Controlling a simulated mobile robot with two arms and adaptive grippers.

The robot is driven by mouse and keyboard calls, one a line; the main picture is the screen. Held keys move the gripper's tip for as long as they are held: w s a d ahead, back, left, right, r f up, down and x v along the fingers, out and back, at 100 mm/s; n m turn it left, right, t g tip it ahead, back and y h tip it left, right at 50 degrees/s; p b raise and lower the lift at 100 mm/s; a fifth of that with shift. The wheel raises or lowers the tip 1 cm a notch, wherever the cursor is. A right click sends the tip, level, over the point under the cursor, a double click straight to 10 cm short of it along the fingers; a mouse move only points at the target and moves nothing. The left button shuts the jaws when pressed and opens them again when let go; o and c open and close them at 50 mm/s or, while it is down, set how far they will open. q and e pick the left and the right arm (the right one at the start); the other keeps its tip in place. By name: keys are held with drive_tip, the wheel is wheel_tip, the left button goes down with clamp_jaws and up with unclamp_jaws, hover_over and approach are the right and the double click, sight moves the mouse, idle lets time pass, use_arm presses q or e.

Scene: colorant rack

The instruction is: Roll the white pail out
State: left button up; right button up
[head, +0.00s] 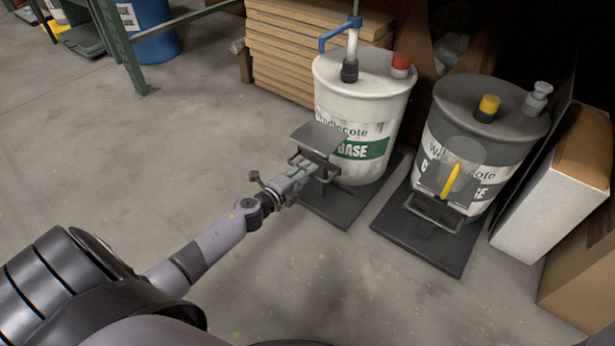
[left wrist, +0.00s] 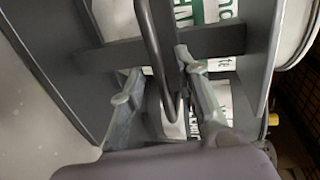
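The white pail (head: 362,105), with a green "BASE" label, stands upright on a dark wheeled-looking base (head: 343,208). A dark upright frame with a tilted plate (head: 318,138) and a bar handle stands at its front. My left gripper (head: 308,170) is at this handle, in front of the pail. In the left wrist view, the dark bar handle (left wrist: 154,45) runs between the fingers of my left gripper (left wrist: 155,82). The fingers stand apart, one on each side of the bar, and do not look closed on it. My right gripper is not in view.
A dark grey pail (head: 440,125) with a yellow cap stands on its own base (head: 425,245) close to the right. Boxes (head: 545,190) stand beyond it. Stacked boards (head: 285,50) are behind the white pail. The floor to the left and front is clear.

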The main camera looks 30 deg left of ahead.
use_arm(q)
drive_tip(key=shift+w+f, duration=0.15)
drive_tip(key=shift+w, duration=0.4)
clamp_jaws()
idle(0.5)
